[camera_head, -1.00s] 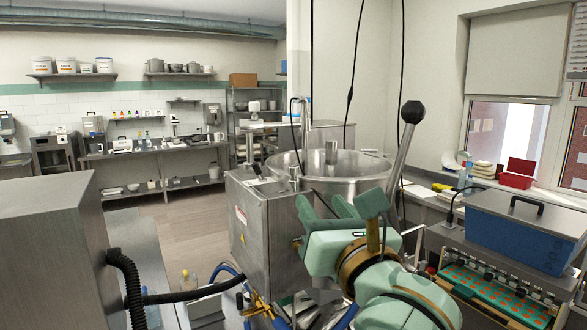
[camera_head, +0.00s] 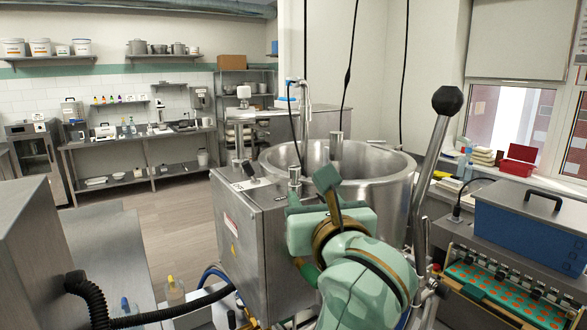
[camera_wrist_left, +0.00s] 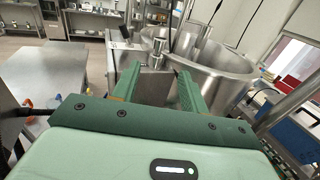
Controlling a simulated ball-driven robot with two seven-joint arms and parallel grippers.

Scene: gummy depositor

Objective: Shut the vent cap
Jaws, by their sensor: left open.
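The steel kettle (camera_head: 350,185) stands beside a steel housing (camera_head: 238,240). A short upright metal fitting with a cap-like top (camera_head: 294,176) stands on the housing by the kettle's near left rim; it also shows in the left wrist view (camera_wrist_left: 157,48). I cannot tell for sure whether it is the vent cap, or whether it is open or shut. My green left gripper (camera_head: 309,190) is just in front of this fitting, open and empty. In the left wrist view its two fingers (camera_wrist_left: 160,76) are spread, with the fitting beyond them. My right gripper is out of view.
A lever with a black ball (camera_head: 447,100) rises right of my left arm. A blue lidded box (camera_head: 530,228) and a tray with orange spots (camera_head: 500,283) lie at the right. A black corrugated hose (camera_head: 90,300) and a steel surface lie at the left.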

